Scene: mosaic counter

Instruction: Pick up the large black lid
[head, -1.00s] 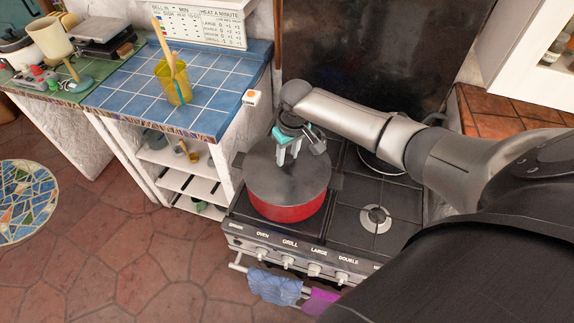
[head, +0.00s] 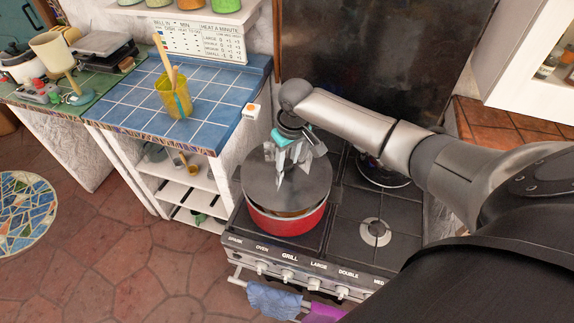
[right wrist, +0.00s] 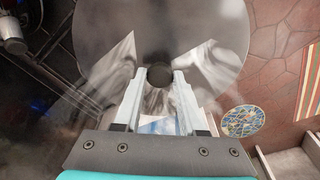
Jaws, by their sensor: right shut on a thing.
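The large black lid (head: 316,182) is a dark, round, shiny disc above the red pot (head: 285,226) on the stove. It sits slightly raised, and a strip of the pot's inside shows below its front edge. My right gripper (head: 282,182) reaches down over the lid's middle. In the right wrist view, the lid (right wrist: 205,40) fills the upper middle, and my right gripper's fingers (right wrist: 158,77) are shut on its round dark knob (right wrist: 160,76). My left gripper is not in view.
The stove (head: 345,232) has a free burner (head: 374,232) to the right of the pot. A blue tiled counter (head: 220,85) with a yellow cup (head: 174,98) stands to the left. A dark panel (head: 390,50) rises behind the stove.

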